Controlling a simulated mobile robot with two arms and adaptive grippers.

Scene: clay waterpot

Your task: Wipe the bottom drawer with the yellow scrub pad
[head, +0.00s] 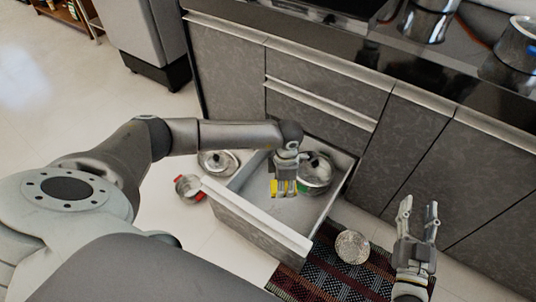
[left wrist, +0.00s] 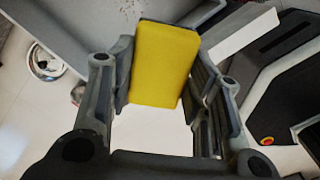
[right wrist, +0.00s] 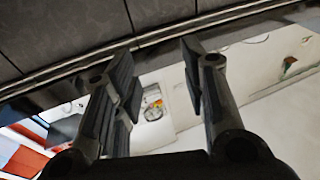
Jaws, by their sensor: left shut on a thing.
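The yellow scrub pad (left wrist: 163,66) is between the fingers of my left gripper (left wrist: 160,85) in the left wrist view. In the head view my left gripper (head: 284,187) is shut on the pad (head: 280,186) and sits over the open bottom drawer (head: 262,232). Whether the pad touches the drawer floor cannot be told. A lidded metal pot (head: 316,170) stands in the drawer, just right of the left gripper. My right gripper (head: 418,212) is open and empty, in front of the cabinets at the right.
A pan with a lid (head: 217,162) and a small red-handled pot (head: 188,187) are on the floor left of the drawer. A round speckled object (head: 352,247) lies on the patterned rug (head: 333,276). A dark counter (head: 400,62) runs above the grey cabinets.

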